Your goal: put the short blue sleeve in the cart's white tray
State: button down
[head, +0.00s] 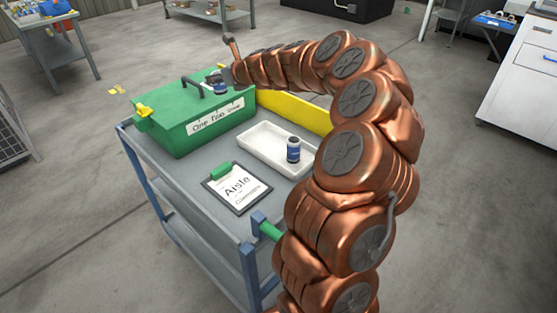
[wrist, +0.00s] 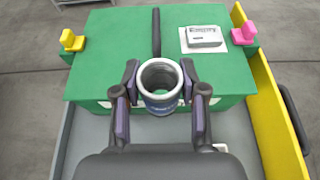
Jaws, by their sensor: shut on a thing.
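My gripper (wrist: 160,78) is shut on a blue sleeve (wrist: 161,104) with a grey, open top end, held upright between the two fingers. In the head view my gripper (head: 219,80) and the held sleeve (head: 220,90) are over the green box, at its right part near the handle. The white tray (head: 264,144) lies on the cart top, right of the green box. Another dark blue sleeve (head: 293,151) with a pale top stands upright at the tray's right end. The sleeves' lengths are hard to compare.
The green box (head: 178,132) with a raised dark handle and yellow latch fills the cart's far left. A yellow panel (head: 290,110) runs along the back edge. A clipboard (head: 237,190) lies in front of the tray. The tray's left and middle are bare.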

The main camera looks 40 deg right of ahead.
jog(key=s+d+f+n+y+b, duration=0.1)
jog(key=s+d+f+b, duration=0.25)
jog(key=d, duration=0.25)
jog(key=n+g+y+b, duration=0.1)
jog(key=n+y+b, duration=0.1)
jog(key=y+b, duration=0.15)
send_over(271, 138)
notch_tip(271, 138, down, 4)
jog(key=shift+h, duration=0.35)
jog(key=shift+a+f, duration=0.1)
jog(key=shift+f, duration=4.85)
jog(key=shift+f, duration=0.15)
jog(key=c, duration=0.6)
grip_release()
jog(key=shift+c, duration=0.2)
